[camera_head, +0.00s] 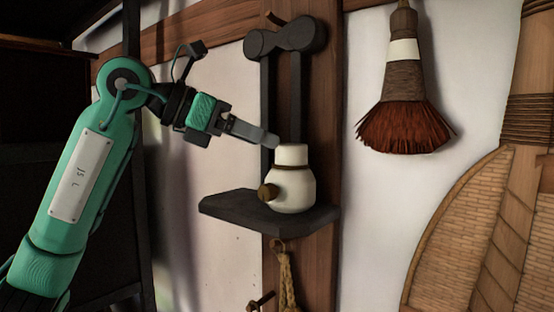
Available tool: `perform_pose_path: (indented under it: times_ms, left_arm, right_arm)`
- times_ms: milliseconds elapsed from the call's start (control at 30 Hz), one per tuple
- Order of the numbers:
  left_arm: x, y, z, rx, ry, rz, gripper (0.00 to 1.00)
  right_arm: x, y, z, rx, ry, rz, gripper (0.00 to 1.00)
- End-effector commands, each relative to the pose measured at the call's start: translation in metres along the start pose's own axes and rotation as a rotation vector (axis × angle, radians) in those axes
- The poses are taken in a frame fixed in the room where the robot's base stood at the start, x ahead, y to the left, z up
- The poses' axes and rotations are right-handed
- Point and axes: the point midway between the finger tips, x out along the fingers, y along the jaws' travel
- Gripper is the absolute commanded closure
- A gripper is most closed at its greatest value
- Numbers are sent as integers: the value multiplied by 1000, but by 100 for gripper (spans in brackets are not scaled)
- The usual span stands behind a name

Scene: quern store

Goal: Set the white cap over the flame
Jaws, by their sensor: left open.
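A rounded cream lamp body (293,190) with a brown knob on its left side stands upright on a dark wall shelf (265,214). A white cylindrical piece, which looks like the cap (291,155), sits upright on top of the body, above a thin brown band. No flame shows. My left gripper (268,139) comes in from the left, its fingers pointing right and slightly down. Its tips are just left of the cap's top edge and hold nothing. The fingers overlap from this angle, and I cannot tell whether they touch the cap. My right gripper is out of view.
A dark bracket (286,40) with two uprights rises behind the lamp against a wooden post. A rope (286,275) hangs under the shelf. Dark shelving stands at left.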

Motion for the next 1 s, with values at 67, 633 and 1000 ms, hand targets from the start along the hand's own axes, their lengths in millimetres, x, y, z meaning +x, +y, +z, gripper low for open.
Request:
perform_pose_path:
  times_ms: [67,633,1000]
  left_arm:
    - [-17,0,-4,1,-1,4,31]
    - [-63,0,0,0,0,-1,31]
    - [-62,0,0,0,0,0,31]
  right_arm:
    - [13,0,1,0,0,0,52]
    - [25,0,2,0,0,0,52]
    - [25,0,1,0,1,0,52]
